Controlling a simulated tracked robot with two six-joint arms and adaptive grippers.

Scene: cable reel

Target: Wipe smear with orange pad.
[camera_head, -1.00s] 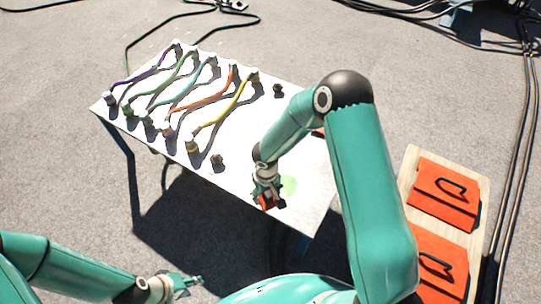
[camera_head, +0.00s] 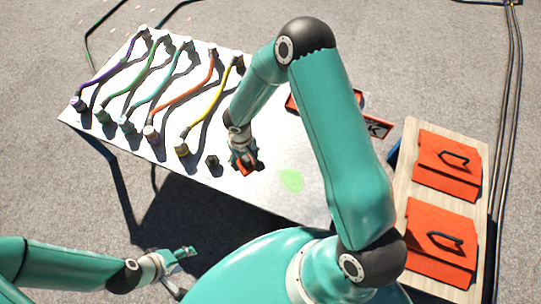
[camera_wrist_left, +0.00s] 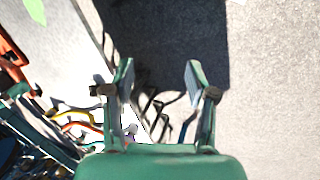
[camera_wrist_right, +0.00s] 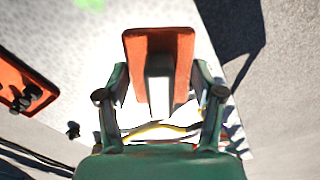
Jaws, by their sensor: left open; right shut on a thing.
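A light green smear (camera_head: 290,180) lies on the white table (camera_head: 262,198), right of my right gripper in the head view. It also shows at the top edge of the right wrist view (camera_wrist_right: 90,3). My right gripper (camera_head: 243,160) is shut on the orange pad (camera_head: 245,169), down at the table surface; whether the pad touches the table I cannot tell. In the right wrist view the pad (camera_wrist_right: 180,50) stands between the fingers by its grey grip. My left gripper (camera_head: 188,252) is open and empty, off the table's near side, above the ground.
Several coloured cables (camera_head: 207,95) run between posts on the table's left part. A small dark post (camera_head: 212,163) stands close left of the right gripper. A wooden stand (camera_head: 412,212) with two orange panels (camera_head: 447,168) is at right. An orange-edged item (camera_head: 378,127) lies behind my right arm.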

